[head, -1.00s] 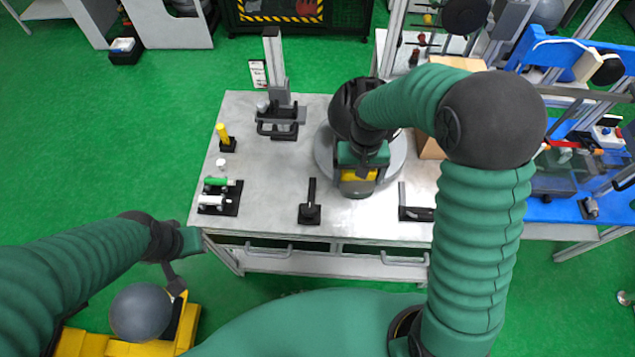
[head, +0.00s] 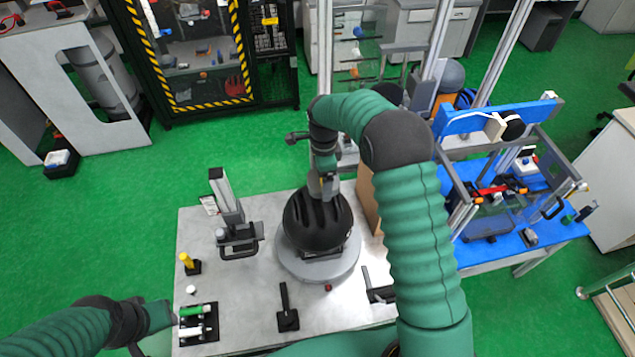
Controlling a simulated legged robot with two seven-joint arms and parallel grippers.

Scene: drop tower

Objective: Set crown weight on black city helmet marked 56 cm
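A black helmet (head: 318,222) with raised ribs sits on a round grey turntable (head: 290,266) on the metal bench. No 56 cm marking is readable on it. My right gripper (head: 325,190) points down just above the helmet's crown; whether it touches or holds anything is unclear at this size. I cannot pick out a crown weight with certainty. My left gripper (head: 138,349) is low at the left, beside the bench's front left corner, partly cut off by the frame edge; its fingers are too unclear to read.
On the bench (head: 245,290) are a post with a black handle (head: 238,246), a yellow-topped piece (head: 187,263), a holder with green and white cylinders (head: 197,322), and a black stand (head: 287,310). A box and blue rig table (head: 520,250) lie to the right.

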